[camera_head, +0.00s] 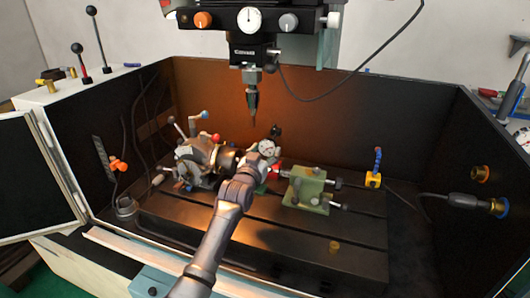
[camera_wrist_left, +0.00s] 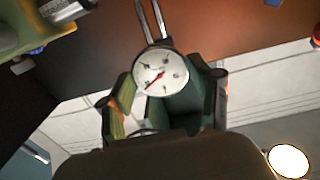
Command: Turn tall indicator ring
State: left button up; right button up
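A round dial indicator with a white face and thin dark ring (camera_head: 267,147) stands over the machine table in the head view. In the left wrist view the white dial (camera_wrist_left: 160,72) faces me, with a thin metal stem rising behind it. My left gripper (camera_head: 262,158) is at the dial, its arm coming up from the bottom. In the left wrist view its two fingers (camera_wrist_left: 162,80) stand on either side of the dial, close to the rim. Whether they press on the ring cannot be told. My right gripper does not show.
The indexing chuck (camera_head: 210,155) with its levers is left of the dial. A green tailstock (camera_head: 305,187) is to the right. The machine head (camera_head: 252,60) and its pointed tool hang above. The slotted table (camera_head: 300,245) is mostly clear in front.

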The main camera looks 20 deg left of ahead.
pick_arm(q)
jog(key=c, duration=0.4)
jog(key=m, duration=0.3)
jog(key=shift+m+p, duration=0.3)
jog(key=shift+p, duration=0.05)
jog(key=shift+m, duration=2)
jog(key=o, duration=1.2)
jog(key=shift+c, duration=0.2)
